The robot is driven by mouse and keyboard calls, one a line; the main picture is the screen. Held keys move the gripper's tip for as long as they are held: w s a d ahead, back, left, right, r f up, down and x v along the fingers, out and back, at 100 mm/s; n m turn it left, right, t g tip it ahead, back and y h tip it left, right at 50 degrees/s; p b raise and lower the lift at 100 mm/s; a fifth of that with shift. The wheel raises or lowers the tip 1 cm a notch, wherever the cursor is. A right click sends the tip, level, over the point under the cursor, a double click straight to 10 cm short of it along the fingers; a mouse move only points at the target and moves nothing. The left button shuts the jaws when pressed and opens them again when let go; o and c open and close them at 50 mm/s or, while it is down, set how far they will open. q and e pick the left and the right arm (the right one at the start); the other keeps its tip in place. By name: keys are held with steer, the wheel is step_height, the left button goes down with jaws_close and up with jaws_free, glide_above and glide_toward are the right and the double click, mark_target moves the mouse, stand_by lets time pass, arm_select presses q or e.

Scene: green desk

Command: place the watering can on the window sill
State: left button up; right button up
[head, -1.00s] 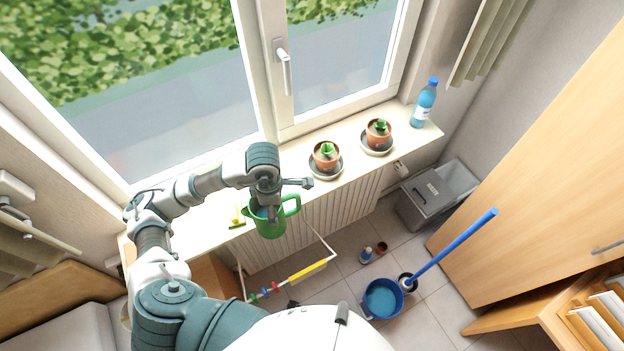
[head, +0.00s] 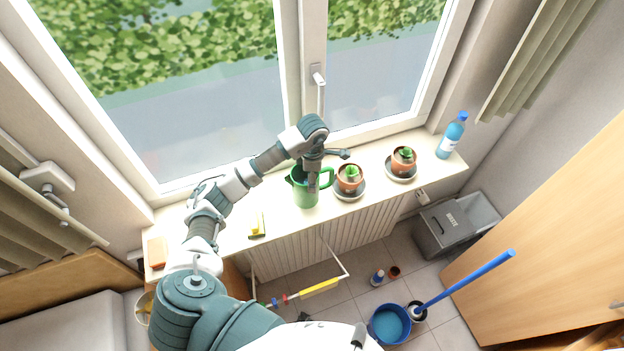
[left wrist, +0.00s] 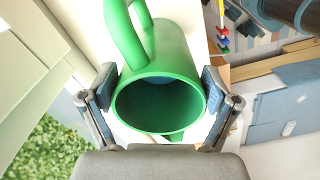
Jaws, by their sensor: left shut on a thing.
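The green watering can (head: 305,196) is at the front part of the window sill (head: 281,222), left of the nearer potted plant. I cannot tell whether its base touches the sill. My left gripper (head: 314,184) is shut on the can from above. In the left wrist view, the can (left wrist: 160,100) sits between the two finger pads of my left gripper (left wrist: 158,92), its round opening facing the camera and its handle pointing up in the picture. My right gripper is not in view.
Two potted plants (head: 349,180) (head: 403,161) on saucers and a blue bottle (head: 453,137) stand on the sill to the right. A window handle (head: 319,86) juts out behind. Below are a radiator (head: 345,240) and a blue bucket (head: 390,324).

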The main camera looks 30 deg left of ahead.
arm_select(q)
steer(key=f, duration=0.2)
steer(key=f+p, duration=0.1)
steer(key=shift+w+a, duration=0.1)
steer(key=shift+a, duration=0.15)
steer(key=shift+a+f, duration=0.15)
steer(key=shift+f, duration=0.15)
steer(key=shift+a, duration=0.1)
steer(key=o, duration=1.5)
steer(key=shift+f, duration=0.1)
steer(key=shift+o, duration=0.4)
steer(key=shift+d, duration=0.2)
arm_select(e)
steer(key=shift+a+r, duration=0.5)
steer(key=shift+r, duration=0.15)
